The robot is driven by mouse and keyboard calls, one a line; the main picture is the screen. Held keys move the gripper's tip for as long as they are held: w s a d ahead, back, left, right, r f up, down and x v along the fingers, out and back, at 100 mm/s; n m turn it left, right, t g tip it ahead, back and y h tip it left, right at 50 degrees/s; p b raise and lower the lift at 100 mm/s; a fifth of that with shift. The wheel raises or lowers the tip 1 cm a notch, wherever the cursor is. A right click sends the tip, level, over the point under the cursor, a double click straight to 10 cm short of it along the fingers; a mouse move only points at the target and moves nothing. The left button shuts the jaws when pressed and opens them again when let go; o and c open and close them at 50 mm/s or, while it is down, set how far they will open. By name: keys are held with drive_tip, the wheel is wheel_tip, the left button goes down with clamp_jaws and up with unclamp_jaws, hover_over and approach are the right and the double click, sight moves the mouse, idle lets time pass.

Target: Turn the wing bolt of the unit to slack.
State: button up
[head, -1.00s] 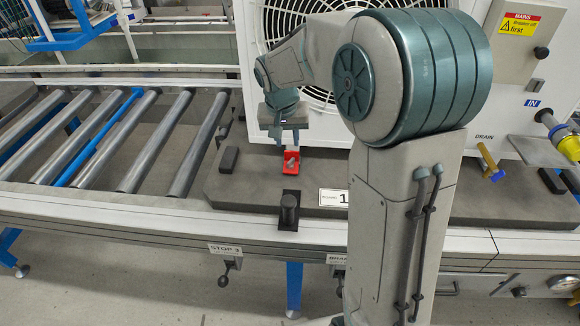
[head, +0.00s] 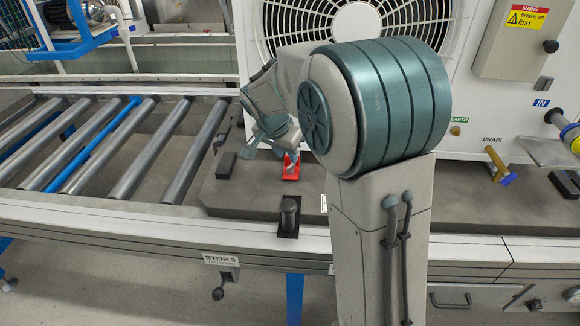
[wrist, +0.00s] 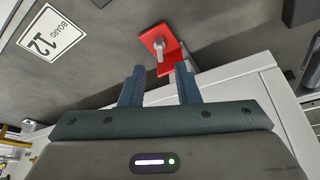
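The unit (head: 500,130) is a large white cabinet with a round fan grille, standing on a dark board. At its lower front edge is a red bracket (head: 291,171) with a small grey wing bolt (head: 290,160), partly hidden by my gripper in the head view. In the wrist view the red bracket (wrist: 172,62) and the grey wing bolt (wrist: 161,50) show clearly just beyond the fingertips. My gripper (wrist: 160,70) is open and empty, its two fingers apart and pointing at the bolt, not visibly touching it. It also shows tilted in the head view (head: 268,143).
A black post (head: 289,212) stands in front of the bracket, and a dark block (head: 226,165) lies to its left. A roller conveyor (head: 130,150) runs on the left. The board label (wrist: 51,42) shows in the wrist view.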

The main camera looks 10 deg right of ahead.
sight(291, 165)
drive_tip(key=b+x, duration=0.1)
drive_tip(key=x, duration=0.4)
drive_tip(key=shift+f, duration=0.25)
clamp_jaws()
